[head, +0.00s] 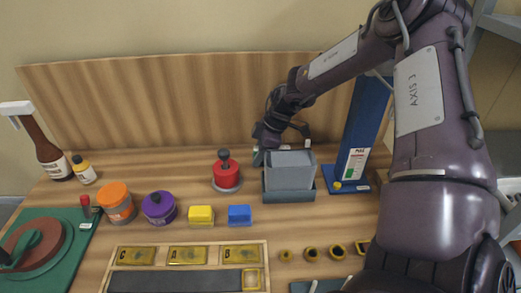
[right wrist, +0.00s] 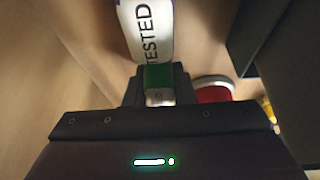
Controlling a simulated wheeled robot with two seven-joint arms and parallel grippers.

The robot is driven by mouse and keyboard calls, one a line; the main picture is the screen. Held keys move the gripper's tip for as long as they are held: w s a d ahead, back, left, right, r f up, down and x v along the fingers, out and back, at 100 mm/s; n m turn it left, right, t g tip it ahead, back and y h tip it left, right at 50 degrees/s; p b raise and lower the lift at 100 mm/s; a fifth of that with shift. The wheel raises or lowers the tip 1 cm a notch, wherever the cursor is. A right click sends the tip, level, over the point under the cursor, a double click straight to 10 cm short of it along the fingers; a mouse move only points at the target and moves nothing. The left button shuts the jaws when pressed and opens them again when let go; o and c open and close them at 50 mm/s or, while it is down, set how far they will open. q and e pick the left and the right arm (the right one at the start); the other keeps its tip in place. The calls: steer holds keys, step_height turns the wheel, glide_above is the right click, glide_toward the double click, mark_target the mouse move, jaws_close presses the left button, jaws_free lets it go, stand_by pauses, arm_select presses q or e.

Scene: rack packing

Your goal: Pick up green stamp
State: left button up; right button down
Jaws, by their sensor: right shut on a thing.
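The green stamp (right wrist: 158,76) shows in the right wrist view as a small green block between my right gripper's fingers (right wrist: 158,92). The gripper is shut on it. A white strip with the word TESTED lies just past the green block; I cannot tell whether it belongs to the stamp. In the head view my right gripper (head: 268,146) is at the back of the table, behind the left side of the grey box. A small bit of green (head: 257,158) shows at its fingers; the rest is hidden. My left gripper is not in view.
A grey box (head: 289,178) stands right in front of the gripper. A red round knob (head: 226,175) is to its left, a blue upright stand (head: 364,125) to its right. Yellow (head: 201,214) and blue blocks (head: 240,214) sit nearer. The wooden back panel (head: 170,100) is close behind.

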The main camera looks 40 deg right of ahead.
steer(key=shift+r, duration=0.1)
step_height(320, 180, up, 20)
steer(key=b, duration=0.2)
stand_by(0.3)
steer(key=c, duration=1.7)
jaws_free()
steer(key=c, duration=0.3)
